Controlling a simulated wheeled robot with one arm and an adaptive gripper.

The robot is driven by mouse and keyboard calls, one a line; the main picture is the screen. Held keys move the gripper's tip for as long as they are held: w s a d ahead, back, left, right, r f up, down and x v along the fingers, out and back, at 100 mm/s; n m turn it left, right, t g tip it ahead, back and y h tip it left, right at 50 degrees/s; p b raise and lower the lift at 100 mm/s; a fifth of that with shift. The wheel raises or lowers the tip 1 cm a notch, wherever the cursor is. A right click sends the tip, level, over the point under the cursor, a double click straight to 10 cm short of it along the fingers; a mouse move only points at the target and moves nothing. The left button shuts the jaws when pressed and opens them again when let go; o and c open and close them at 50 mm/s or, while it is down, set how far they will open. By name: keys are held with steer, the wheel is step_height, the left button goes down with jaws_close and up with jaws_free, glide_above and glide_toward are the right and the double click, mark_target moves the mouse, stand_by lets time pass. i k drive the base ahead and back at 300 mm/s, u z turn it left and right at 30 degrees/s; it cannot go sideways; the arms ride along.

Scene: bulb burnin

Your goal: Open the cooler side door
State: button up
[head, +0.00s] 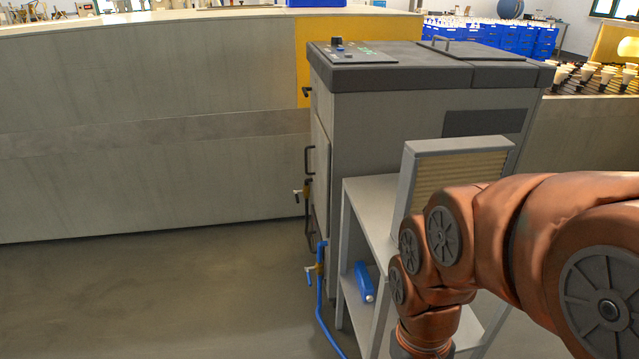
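The cooler (395,130) looks to be the grey box-shaped machine with a dark top, standing at the centre of the head view. Its left side is seen at a steep angle, with a dark handle (309,160) partway down. The side door around that handle appears closed, though the angle makes this hard to judge. My orange arm reaches in from the right, and its lower end bends down out of the picture. My gripper is below the frame and cannot be seen.
A grey shelf (371,215) stands against the cooler's front, holding a framed filter panel (460,170) and a blue item (364,281). A blue pipe (321,315) with valves runs down beside the cooler's left side. The floor (150,290) at left is clear.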

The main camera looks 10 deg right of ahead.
mark_target(321, 146)
steer(key=u, duration=0.55)
steer(key=k, duration=0.65)
steer(key=u, duration=0.85)
steer(key=i, duration=1.65)
steer(key=z, duration=1)
steer(key=i, duration=0.4)
steer(key=z, duration=0.25)
